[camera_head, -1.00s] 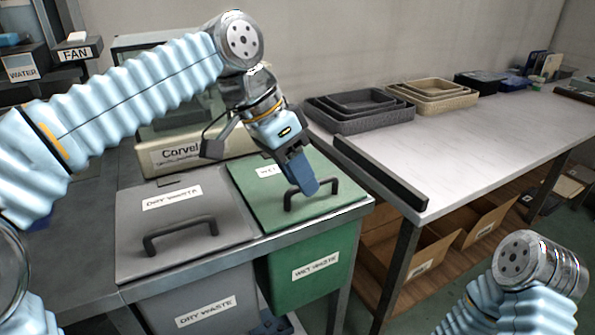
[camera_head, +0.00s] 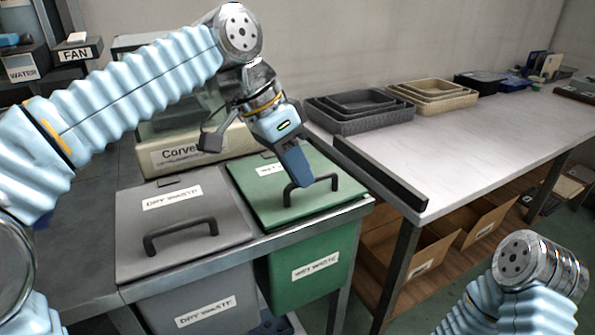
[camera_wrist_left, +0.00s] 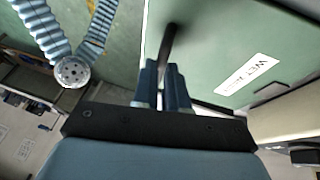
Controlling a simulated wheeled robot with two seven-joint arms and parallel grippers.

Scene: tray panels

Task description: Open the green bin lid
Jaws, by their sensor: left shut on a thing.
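The green bin lid (camera_head: 318,207) lies closed, or nearly so, on the green wet waste bin (camera_head: 290,285). Its dark handle (camera_head: 331,183) stands up near the lid's front; it also shows in the left wrist view (camera_wrist_left: 169,38). My left gripper (camera_head: 301,180) reaches down from above and is shut on the handle. In the left wrist view my left gripper's fingers (camera_wrist_left: 163,75) are on either side of the handle. My right gripper is out of view; only part of my right arm shows at the lower right.
The grey dry waste lid (camera_head: 135,245) with its own handle is close at the left. A cream box (camera_head: 215,150) stands behind the bins. A light table (camera_head: 470,150) with a dark raised edge (camera_head: 380,172) and trays is at the right.

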